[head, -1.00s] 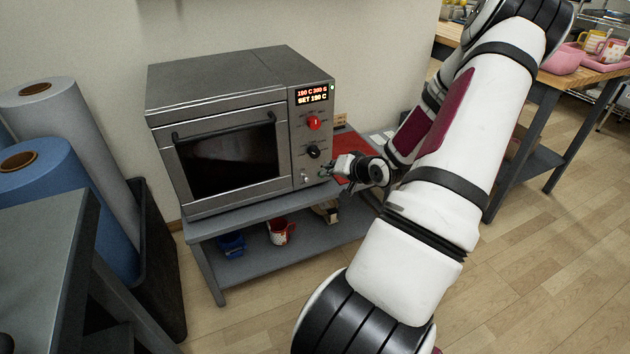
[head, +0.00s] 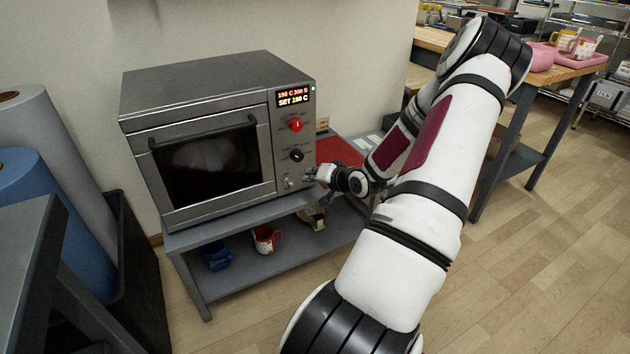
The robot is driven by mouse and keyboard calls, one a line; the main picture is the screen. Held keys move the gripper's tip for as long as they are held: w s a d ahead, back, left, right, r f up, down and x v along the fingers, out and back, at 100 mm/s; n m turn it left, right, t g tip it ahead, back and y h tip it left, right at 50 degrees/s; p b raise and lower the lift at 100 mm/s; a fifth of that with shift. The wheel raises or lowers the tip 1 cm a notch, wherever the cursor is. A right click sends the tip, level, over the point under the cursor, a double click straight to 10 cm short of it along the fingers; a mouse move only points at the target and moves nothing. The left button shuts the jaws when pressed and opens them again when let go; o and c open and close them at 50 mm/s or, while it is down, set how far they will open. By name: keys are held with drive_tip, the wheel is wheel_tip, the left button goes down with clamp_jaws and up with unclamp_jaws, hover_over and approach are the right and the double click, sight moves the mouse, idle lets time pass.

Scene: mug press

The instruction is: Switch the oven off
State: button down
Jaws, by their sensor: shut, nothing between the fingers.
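The oven (head: 205,139) is a grey metal box with a dark door window, standing on a grey table against the wall. Its display (head: 293,96) is lit, with red text above and white "SET 190 C" below. A red knob (head: 296,125) and a black knob (head: 296,155) sit below the display. A small metal switch (head: 289,183) is low on the panel. My gripper (head: 309,175) is shut and empty, just right of the switch at the panel's lower right. I cannot tell whether it touches the panel.
The oven's table (head: 200,240) has a lower shelf with a blue mug (head: 217,257) and a red-patterned mug (head: 266,239). Blue and grey rolls stand in a black bin (head: 135,285) at left. A red mat (head: 338,152) lies right of the oven.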

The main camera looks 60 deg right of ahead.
sight(289, 184)
drive_tip(key=shift+b+x, duration=0.9)
drive_tip(key=shift+x, duration=1.85)
drive_tip(key=shift+s+a+f+p, duration=0.2)
drive_tip(key=shift+s+f+p, duration=0.1)
drive_tip(key=shift+p, duration=0.25)
drive_tip(key=shift+f, duration=0.15)
drive_tip(key=shift+s+a+f, duration=0.1)
drive_tip(key=shift+s+f, duration=0.05)
drive_tip(key=shift+f, duration=0.15)
drive_tip(key=shift+s+a+f+t+h, duration=0.1)
drive_tip(key=shift+f+t+h, duration=0.25)
drive_tip(key=shift+t, duration=0.25)
drive_tip(key=shift+r, duration=0.2)
drive_tip(key=shift+r+p, duration=0.5)
drive_tip(key=shift+r, duration=0.2)
